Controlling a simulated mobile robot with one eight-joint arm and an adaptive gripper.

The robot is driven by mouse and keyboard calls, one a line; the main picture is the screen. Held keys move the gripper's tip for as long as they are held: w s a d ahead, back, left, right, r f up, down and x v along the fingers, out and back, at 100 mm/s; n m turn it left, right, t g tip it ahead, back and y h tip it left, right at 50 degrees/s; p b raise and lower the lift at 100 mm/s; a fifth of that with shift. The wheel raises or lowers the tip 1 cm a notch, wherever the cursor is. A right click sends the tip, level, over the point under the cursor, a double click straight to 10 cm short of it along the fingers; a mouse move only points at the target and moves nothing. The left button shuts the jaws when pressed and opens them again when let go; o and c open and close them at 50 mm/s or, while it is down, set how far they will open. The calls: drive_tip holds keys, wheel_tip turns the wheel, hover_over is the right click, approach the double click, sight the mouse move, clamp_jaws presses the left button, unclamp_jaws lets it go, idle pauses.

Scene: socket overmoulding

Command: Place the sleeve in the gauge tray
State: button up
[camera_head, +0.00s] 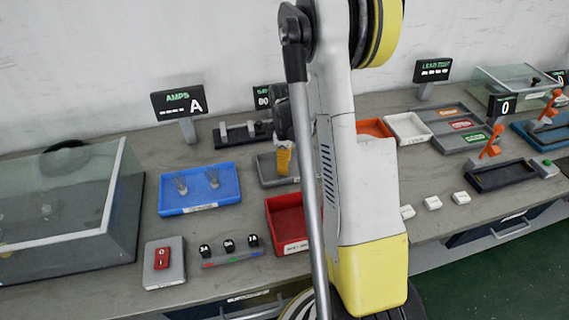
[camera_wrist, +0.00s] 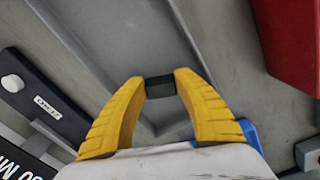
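My gripper (camera_wrist: 160,87) shows in the wrist view with its two yellow fingers closed in on a small dark piece (camera_wrist: 160,86), which seems to be the sleeve. The piece sits between the fingertips and touches both. In the head view my gripper (camera_head: 284,161) points down over a grey tray (camera_head: 266,175), which may be the gauge tray; its label is too small to read. My arm hides part of that tray. Grey ridged surfaces (camera_wrist: 120,40) lie beneath the fingers in the wrist view; I cannot tell whether the piece touches them.
A blue tray (camera_head: 200,205) with two clear pieces lies left of the grey tray. A red bin (camera_head: 287,222) stands in front of it. A black gauge block (camera_head: 237,135) and a display (camera_head: 178,102) stand behind. A glass-covered box (camera_head: 70,235) fills the left end.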

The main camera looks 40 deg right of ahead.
drive_tip(key=shift+o, duration=1.2)
wheel_tip(320, 180, up, 12)
drive_tip(key=p, duration=0.5)
drive_tip(key=s+a+r+m+t, duration=0.3)
drive_tip(key=a+r, duration=0.8)
drive_tip(key=a, duration=0.1)
drive_tip(key=s+a+r+m+t, duration=0.3)
drive_tip(key=s+a+m+t, duration=0.1)
drive_tip(key=s+a, duration=0.6)
drive_tip(key=shift+a+r+m, duration=0.35)
drive_tip(key=shift+a+m, duration=0.35)
drive_tip(key=shift+a, duration=0.45)
drive_tip(key=shift+d, duration=0.1)
